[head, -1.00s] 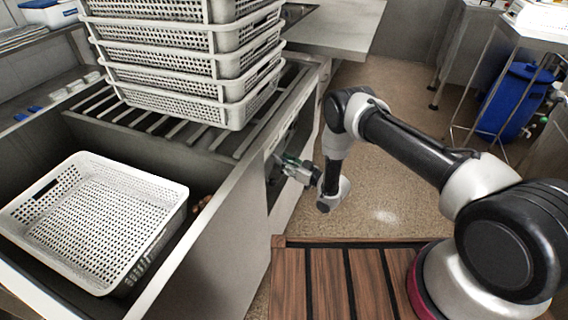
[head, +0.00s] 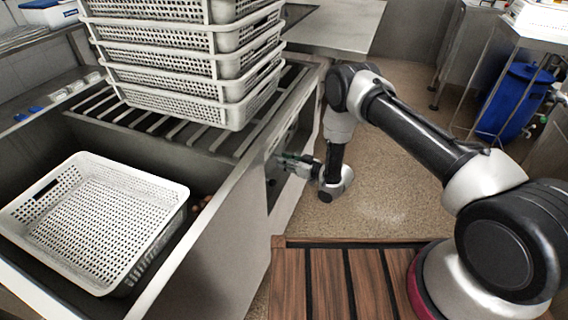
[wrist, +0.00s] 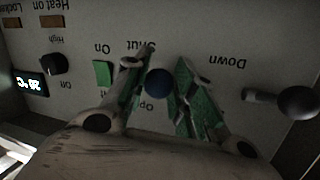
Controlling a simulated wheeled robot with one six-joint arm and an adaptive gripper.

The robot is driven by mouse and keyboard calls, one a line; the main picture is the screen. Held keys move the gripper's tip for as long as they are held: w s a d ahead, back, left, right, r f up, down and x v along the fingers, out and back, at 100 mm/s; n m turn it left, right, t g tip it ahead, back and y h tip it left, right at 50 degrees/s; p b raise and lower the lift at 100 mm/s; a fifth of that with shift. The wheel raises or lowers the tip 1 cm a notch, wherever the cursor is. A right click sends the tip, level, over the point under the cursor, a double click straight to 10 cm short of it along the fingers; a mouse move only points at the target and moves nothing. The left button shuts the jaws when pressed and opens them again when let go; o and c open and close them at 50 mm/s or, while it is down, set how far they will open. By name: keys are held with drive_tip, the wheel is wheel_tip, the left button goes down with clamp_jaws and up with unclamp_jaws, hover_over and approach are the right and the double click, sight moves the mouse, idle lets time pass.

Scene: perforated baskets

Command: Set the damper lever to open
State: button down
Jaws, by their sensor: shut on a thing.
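The damper lever shows in the wrist view as a round dark blue knob (wrist: 159,83) in front of a grey control panel (wrist: 215,40). The panel appears upside down there, with "Shut" printed above the knob and a partly hidden "Op..." label below it. My gripper (wrist: 159,80) has its two green-padded fingers on either side of the knob and is shut on it. The lever's shaft is hidden behind the knob and fingers. In the head view my gripper (head: 296,160) is at the side of the grey counter, and the knob cannot be made out.
A second lever with a black ball (wrist: 297,102) stands right of my gripper, near "Down". A green switch (wrist: 103,73), a black dial (wrist: 54,64) and a lit display (wrist: 31,86) are left. White baskets (head: 190,60) are stacked on the rack; another basket (head: 150,185) sits in the sink.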

drive_tip(key=h, duration=0.1)
drive_tip(key=r+g+h, duration=0.1)
drive_tip(key=r, duration=0.1)
drive_tip(key=shift+w+d+r+n+h, duration=0.1)
drive_tip(key=shift+d+r+n+h, duration=0.05)
drive_tip(key=shift+d+n+h, duration=0.2)
drive_tip(key=shift+a+r+g+h, duration=0.15)
drive_tip(key=shift+r+g+h, duration=0.75)
drive_tip(key=shift+h, duration=0.55)
drive_tip(key=shift+w, duration=0.1)
drive_tip(key=c, duration=1.2)
unclamp_jaws()
drive_tip(key=shift+n, duration=0.25)
drive_tip(key=v, duration=1.2)
drive_tip(key=shift+a+r, duration=0.1)
drive_tip(key=shift+c, duration=0.3)
